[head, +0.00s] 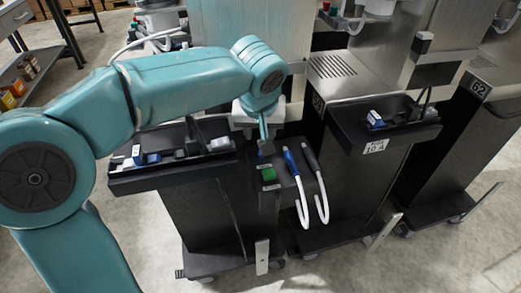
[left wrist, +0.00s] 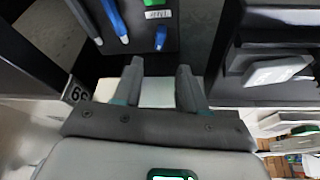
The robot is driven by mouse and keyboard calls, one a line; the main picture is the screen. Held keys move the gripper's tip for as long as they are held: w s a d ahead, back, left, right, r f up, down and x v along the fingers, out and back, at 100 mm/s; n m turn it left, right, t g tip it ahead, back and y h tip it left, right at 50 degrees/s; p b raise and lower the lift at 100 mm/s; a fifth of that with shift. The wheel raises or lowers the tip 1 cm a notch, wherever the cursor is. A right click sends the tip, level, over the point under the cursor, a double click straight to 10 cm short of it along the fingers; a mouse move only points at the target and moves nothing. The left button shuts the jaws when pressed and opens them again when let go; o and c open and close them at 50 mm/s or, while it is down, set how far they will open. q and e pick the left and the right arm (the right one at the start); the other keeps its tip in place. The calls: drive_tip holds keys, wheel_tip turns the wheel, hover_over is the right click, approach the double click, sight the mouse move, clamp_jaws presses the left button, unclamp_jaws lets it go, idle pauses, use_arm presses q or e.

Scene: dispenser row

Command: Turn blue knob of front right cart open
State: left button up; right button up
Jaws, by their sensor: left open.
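The blue knob (left wrist: 161,38) sits on a dark panel, beside a small white label and a green part (left wrist: 150,3), in the left wrist view. In the head view the blue knob (head: 265,148) shows small and dark just above the green part (head: 268,173) on the cart's panel. My left gripper (head: 264,131) is just above the knob in the head view. In the left wrist view its two fingers (left wrist: 160,68) are apart and empty, with the knob beyond their tips, not between them. My right gripper is not in view.
A blue-handled nozzle (head: 290,160) and a grey-handled nozzle (head: 311,160) hang with white spouts right of the green part. A black tray (head: 172,172) juts out at left. Another cart with a black tray (head: 400,130) stands to the right. Grey floor is open in front.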

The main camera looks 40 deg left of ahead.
use_arm(q)
drive_tip(key=b+x, duration=0.1)
drive_tip(key=x, duration=0.9)
drive_tip(key=shift+f+b, duration=0.15)
drive_tip(key=shift+b, duration=0.15)
clamp_jaws()
